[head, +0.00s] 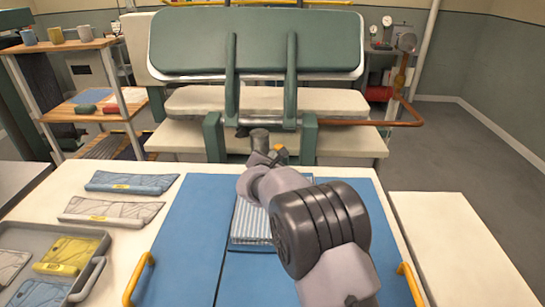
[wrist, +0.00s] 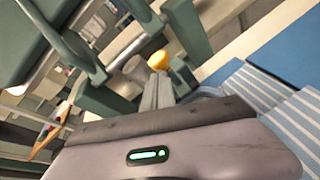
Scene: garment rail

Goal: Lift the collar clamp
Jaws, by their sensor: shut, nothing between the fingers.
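My gripper (head: 266,158) is extended over the worktop toward the press; in the wrist view its fingers (wrist: 158,86) are together and empty. An orange-yellow knob (wrist: 158,60) shows just beyond the fingertips, beside a grey cylinder (wrist: 134,69); the head view shows the knob (head: 281,149) partly hidden by my gripper. I cannot tell whether the fingers touch either. A green frame with two upright bars (head: 232,80) stands in front of the press's padded green board (head: 190,42). Which part is the collar clamp is unclear. A blue-white striped garment (head: 249,226) lies folded below my arm.
The garment lies on blue panels (head: 185,235) with yellow handles (head: 139,277). Folded cloths (head: 130,182) and a grey tray (head: 97,285) lie at left. A shelf (head: 98,45) stands far left. A copper-coloured pipe (head: 385,123) juts out right of the press. The right worktop (head: 450,230) is clear.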

